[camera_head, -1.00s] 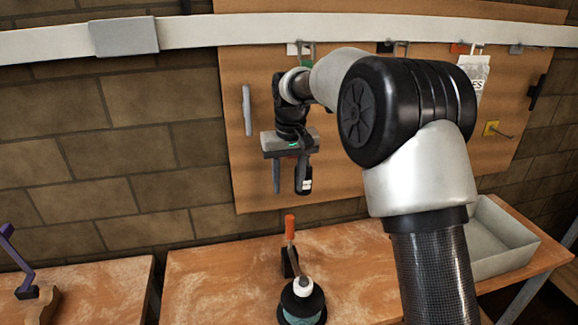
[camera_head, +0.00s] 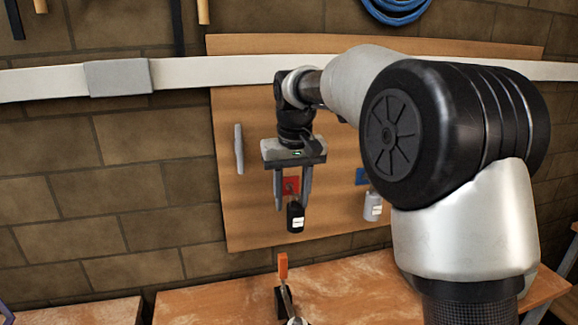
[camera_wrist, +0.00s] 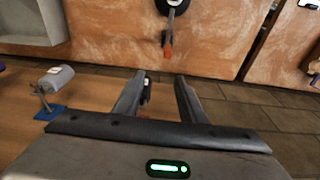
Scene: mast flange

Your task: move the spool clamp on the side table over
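The spool clamp (camera_head: 283,284) stands on the side table (camera_head: 220,306), its orange handle upright. The picture's lower edge cuts off most of its body. In the wrist view the orange handle (camera_wrist: 168,48) and part of a dark round body show at the top. My gripper (camera_head: 293,205) points down in front of the wooden board, well above the clamp. Its two fingers are apart, also in the wrist view (camera_wrist: 159,78), and it does not hold the clamp. A black labelled bottle (camera_head: 296,217) shows between and below the fingers; it appears to hang behind them.
The wooden board (camera_head: 240,210) carries a red hook plate (camera_head: 291,185) and a grey bottle (camera_head: 373,206) near a blue plate. A grey tray (camera_wrist: 28,22) stands on the table in the wrist view. A gap separates this table from another (camera_head: 85,313) on the left.

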